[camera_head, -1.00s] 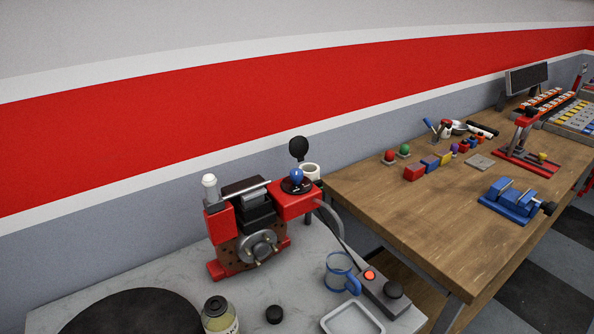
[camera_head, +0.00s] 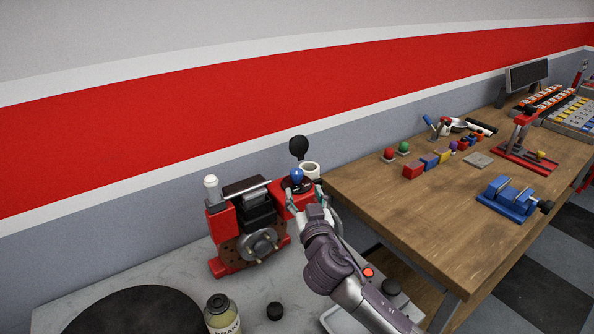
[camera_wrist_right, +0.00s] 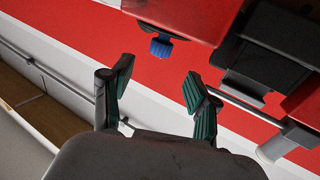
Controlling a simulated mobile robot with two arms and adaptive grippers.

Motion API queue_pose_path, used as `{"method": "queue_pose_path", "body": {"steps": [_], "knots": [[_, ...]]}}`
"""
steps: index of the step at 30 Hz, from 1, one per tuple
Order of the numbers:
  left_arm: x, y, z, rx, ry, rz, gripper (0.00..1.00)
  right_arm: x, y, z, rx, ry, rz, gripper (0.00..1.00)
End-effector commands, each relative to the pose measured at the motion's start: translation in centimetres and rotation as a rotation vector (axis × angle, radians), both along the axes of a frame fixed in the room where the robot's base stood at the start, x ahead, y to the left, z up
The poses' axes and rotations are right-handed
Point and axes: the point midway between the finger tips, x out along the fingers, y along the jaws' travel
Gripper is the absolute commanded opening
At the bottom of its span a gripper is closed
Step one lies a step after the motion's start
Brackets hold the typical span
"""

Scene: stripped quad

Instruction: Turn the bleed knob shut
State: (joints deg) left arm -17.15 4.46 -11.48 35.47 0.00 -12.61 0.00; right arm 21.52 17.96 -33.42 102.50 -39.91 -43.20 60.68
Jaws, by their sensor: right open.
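The bleed knob (camera_head: 296,174), small and blue, sits on a dark disc on the red part of the brake rig (camera_head: 250,215). In the right wrist view the blue knob (camera_wrist_right: 161,46) is against the red block, upside down in that picture. My right gripper (camera_head: 308,194) is close to the knob, just in front of it. Its green-padded fingers (camera_wrist_right: 158,80) are apart and empty, with the knob beyond their tips and not touched. My left gripper is out of view.
A black ball-topped lever (camera_head: 298,147) and a white roll (camera_head: 310,170) stand behind the knob. A wooden table (camera_head: 430,215) with blocks is right.

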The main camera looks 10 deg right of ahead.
Motion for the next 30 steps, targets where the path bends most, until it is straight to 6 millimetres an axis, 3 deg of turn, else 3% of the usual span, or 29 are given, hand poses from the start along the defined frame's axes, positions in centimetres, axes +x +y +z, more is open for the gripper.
{"method": "queue_pose_path", "body": {"steps": [6,12,18,27,30], "knots": [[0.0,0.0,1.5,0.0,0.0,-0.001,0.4,4.8,-0.1,0.3,-0.002,0.001,-0.001,0.6],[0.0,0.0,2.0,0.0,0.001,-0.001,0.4,7.9,-0.2,0.1,-0.001,0.002,-0.002,0.6],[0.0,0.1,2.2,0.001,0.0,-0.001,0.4,9.2,-0.2,0.0,0.001,0.002,-0.001,0.6],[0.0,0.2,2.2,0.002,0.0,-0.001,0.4,9.4,-0.3,0.0,0.001,0.002,-0.001,0.6],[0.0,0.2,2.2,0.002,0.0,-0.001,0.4,9.4,-0.3,0.0,0.001,0.002,-0.001,0.45]]}}
